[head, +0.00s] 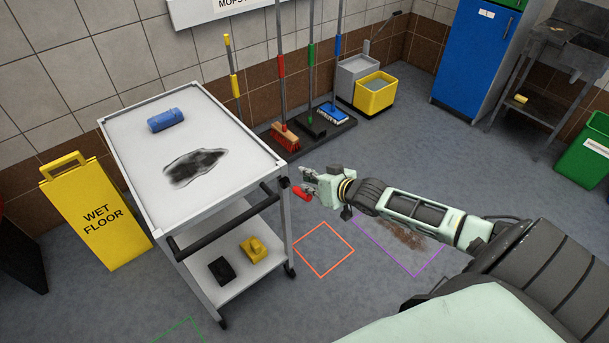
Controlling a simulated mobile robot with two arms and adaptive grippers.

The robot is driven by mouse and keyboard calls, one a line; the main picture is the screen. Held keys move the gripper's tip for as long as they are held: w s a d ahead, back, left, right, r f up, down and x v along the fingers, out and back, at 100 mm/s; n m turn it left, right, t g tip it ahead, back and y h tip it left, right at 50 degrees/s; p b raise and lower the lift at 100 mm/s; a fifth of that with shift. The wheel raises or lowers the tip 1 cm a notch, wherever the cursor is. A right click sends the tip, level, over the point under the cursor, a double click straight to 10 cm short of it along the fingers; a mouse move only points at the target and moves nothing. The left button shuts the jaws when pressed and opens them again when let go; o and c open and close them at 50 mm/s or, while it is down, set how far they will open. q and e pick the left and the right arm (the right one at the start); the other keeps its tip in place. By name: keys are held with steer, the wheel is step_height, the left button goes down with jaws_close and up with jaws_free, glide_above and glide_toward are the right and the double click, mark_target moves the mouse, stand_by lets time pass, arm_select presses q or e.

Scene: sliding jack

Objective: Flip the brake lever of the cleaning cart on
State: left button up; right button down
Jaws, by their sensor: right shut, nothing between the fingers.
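The white cleaning cart (218,213) stands left of centre in the head view, with a black push handle (225,222) along its near side. A small red lever (302,193) shows just right of the handle's far end, by the cart's corner; it looks like the brake lever. My right gripper (305,181) comes in from the right, shut and empty, with its fingertips close beside the red lever. I cannot tell whether they touch it. How the lever joins the cart is too small to make out. My left gripper is not in view.
The cart carries a blue roll (166,121) on top and a yellow item (254,249) and black item (221,270) below. A yellow wet-floor sign (97,212) stands left. Brooms and a yellow bucket (375,95) line the wall.

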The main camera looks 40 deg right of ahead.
steer(key=s+f+t+b, duration=0.3)
steer(key=f+t+b, duration=0.2)
steer(key=f+b, duration=0.3)
steer(key=shift+d+f+y+b, duration=0.15)
steer(key=shift+f+y+b, duration=0.2)
steer(key=shift+b, duration=1.2)
steer(key=shift+s+f, duration=0.1)
steer(key=shift+s, duration=0.1)
